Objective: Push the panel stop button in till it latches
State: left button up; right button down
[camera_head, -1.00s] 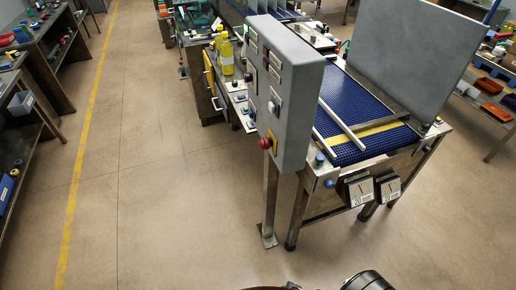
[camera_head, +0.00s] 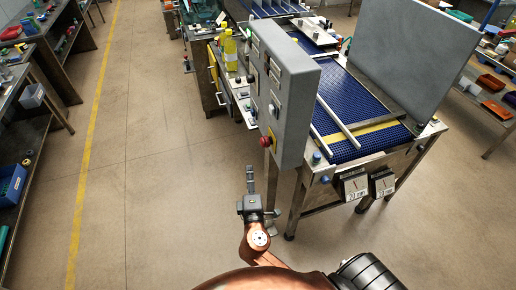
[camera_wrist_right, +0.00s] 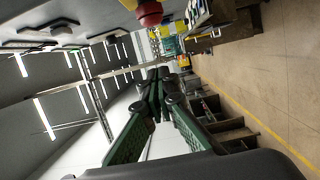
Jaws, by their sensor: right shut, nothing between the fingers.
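The red stop button (camera_head: 265,142) sticks out from a yellow plate low on the left face of the grey control panel (camera_head: 292,110). In the right wrist view the red button (camera_wrist_right: 149,13) shows at the top edge, partly cut off, beyond the fingertips. My right gripper (camera_head: 250,172) is shut and empty. In the head view it appears just below and left of the button, with a gap between them. Its closed fingers also show in the right wrist view (camera_wrist_right: 160,75). My left gripper is not in view.
A blue conveyor (camera_head: 350,115) with metal rails lies right of the panel. Yellow bottles (camera_head: 229,45) stand on the bench behind it. A large grey sheet (camera_head: 402,55) rises at the right. The floor left of the panel is clear up to the yellow line (camera_head: 86,170).

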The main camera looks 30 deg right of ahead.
aim_at(262, 143)
jog(key=shift+w+f, duration=0.1)
jog(key=shift+w, duration=0.05)
jog(key=w+d+p, duration=0.2)
jog(key=w+d, duration=0.5)
jog(key=d, duration=0.1)
jog(key=shift+w+d, duration=0.2)
jog(key=shift+w, duration=0.2)
jog(key=shift+s, duration=0.1)
